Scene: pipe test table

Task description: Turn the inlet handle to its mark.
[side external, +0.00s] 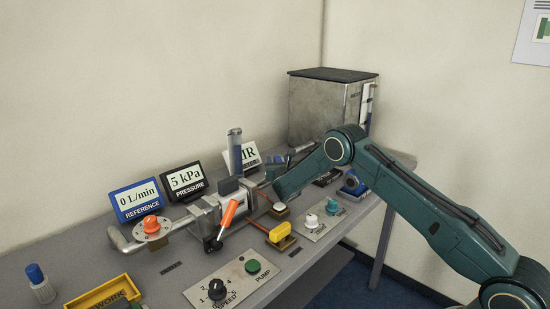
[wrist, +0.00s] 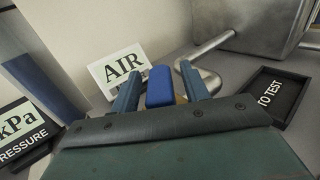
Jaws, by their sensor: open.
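A blue handle (wrist: 160,87) with a flat block shape stands between the two fingers of my gripper (wrist: 160,70) in the wrist view. The fingers are open, one on each side of it. I cannot tell whether they touch it. No label or mark for it is readable, so I cannot confirm that it is the inlet handle. In the side external view my arm's end largely hides this spot.
An AIR sign (wrist: 117,68) stands behind the fingers, and a TO TEST tray (wrist: 268,97) lies to the right. A metal tank (side external: 325,112) stands at the back. Displays reading 0 L/min (side external: 137,200) and 5 kPa (side external: 184,180) stand at left. A SPEED knob (side external: 217,289) is in front.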

